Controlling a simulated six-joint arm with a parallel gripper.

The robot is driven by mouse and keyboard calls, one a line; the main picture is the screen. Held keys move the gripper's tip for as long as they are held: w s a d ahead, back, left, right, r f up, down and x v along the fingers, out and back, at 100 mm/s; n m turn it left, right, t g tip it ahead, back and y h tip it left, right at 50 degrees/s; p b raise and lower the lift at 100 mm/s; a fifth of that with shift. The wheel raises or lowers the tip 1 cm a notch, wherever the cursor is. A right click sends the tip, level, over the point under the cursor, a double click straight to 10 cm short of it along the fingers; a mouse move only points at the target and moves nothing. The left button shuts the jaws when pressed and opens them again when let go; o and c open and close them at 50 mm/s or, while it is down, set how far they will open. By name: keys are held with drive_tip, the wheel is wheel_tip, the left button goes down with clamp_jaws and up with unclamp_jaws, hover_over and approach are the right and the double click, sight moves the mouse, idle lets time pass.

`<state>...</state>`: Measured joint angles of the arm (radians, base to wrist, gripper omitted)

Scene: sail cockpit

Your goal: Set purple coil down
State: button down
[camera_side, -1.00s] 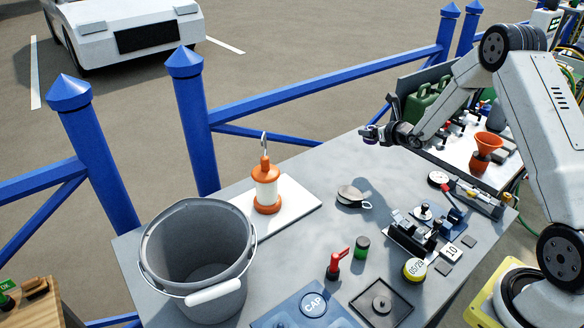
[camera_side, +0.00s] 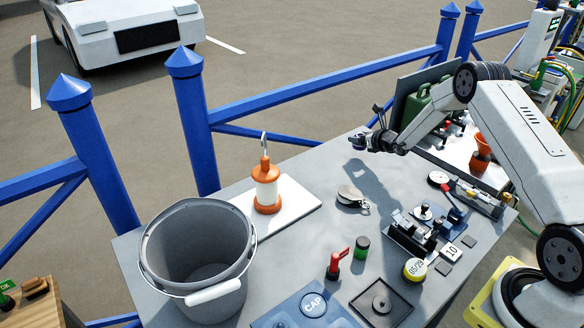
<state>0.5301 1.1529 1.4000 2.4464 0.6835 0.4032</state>
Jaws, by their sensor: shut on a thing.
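My gripper (camera_side: 364,143) is held in the air above the far part of the grey table (camera_side: 290,250), beyond the pulley block. It is shut on a small dark purple thing, which I take to be the purple coil (camera_side: 357,143). The coil is tiny in this view and partly hidden by the fingers, so its shape is not clear. It is clear of the table top, and the arm's shadow falls on the table below.
A pulley block (camera_side: 351,196) lies below my gripper. Red (camera_side: 335,265) and green (camera_side: 361,247) items stand nearer. Bare table lies around the pulley.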

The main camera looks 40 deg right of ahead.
sight(359, 146)
drive_tip(key=shift+w+f, duration=0.25)
drive_tip(key=shift+f, duration=1.5)
drive_tip(key=shift+f, duration=0.15)
unclamp_jaws()
drive_tip(key=shift+s, duration=0.15)
drive_tip(key=shift+s+r, duration=0.35)
drive_tip(key=shift+v, duration=5.5)
